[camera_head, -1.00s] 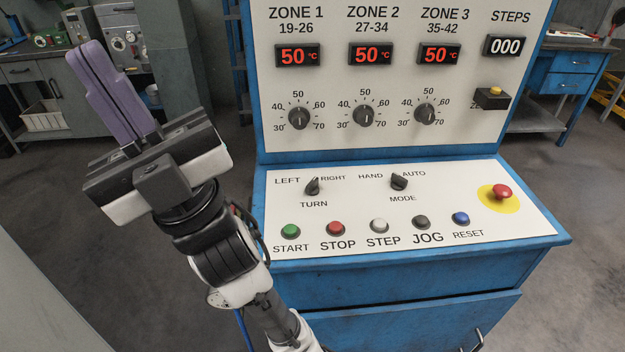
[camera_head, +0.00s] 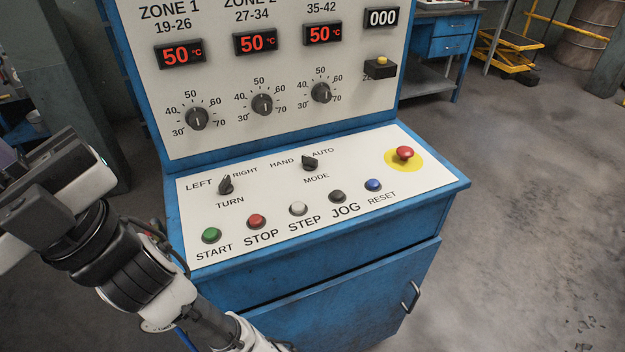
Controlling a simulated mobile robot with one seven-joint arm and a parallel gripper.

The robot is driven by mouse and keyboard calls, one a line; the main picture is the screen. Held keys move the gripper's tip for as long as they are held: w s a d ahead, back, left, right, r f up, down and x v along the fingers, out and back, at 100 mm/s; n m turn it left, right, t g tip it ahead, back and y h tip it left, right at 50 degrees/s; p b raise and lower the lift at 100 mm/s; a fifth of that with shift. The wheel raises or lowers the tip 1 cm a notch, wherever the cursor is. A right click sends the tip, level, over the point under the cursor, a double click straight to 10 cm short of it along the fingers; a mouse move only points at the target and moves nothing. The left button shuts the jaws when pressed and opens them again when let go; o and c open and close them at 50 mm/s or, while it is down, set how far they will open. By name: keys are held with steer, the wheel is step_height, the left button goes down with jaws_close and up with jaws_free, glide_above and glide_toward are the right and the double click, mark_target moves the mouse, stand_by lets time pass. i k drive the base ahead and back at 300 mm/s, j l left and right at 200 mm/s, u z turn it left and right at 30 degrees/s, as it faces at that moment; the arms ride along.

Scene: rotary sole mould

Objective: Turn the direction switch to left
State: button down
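The direction switch (camera_head: 226,185) is a small black knob marked TURN on the sloped white control panel (camera_head: 330,230). LEFT is printed on its left and RIGHT on its upper right. Its pointer appears turned toward RIGHT. My gripper (camera_head: 8,156) is at the left edge of the head view, to the left of the switch and apart from it. Only its dark and white body and a sliver of a purple finger show. The fingertips are cut off by the picture edge.
The mode switch (camera_head: 310,163) is right of the direction switch. A row of buttons, including green START (camera_head: 211,235) and red STOP (camera_head: 256,221), lies in front. A red emergency button (camera_head: 404,153) is at the right. Zone dials (camera_head: 262,104) stand on the upright panel behind.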

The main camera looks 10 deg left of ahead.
mark_target(225, 188)
steer(key=k+j, duration=0.1)
steer(key=j, duration=0.4)
steer(key=k+j, duration=0.1)
steer(key=j, duration=0.4)
steer(key=k+j, duration=0.1)
steer(key=j, duration=0.4)
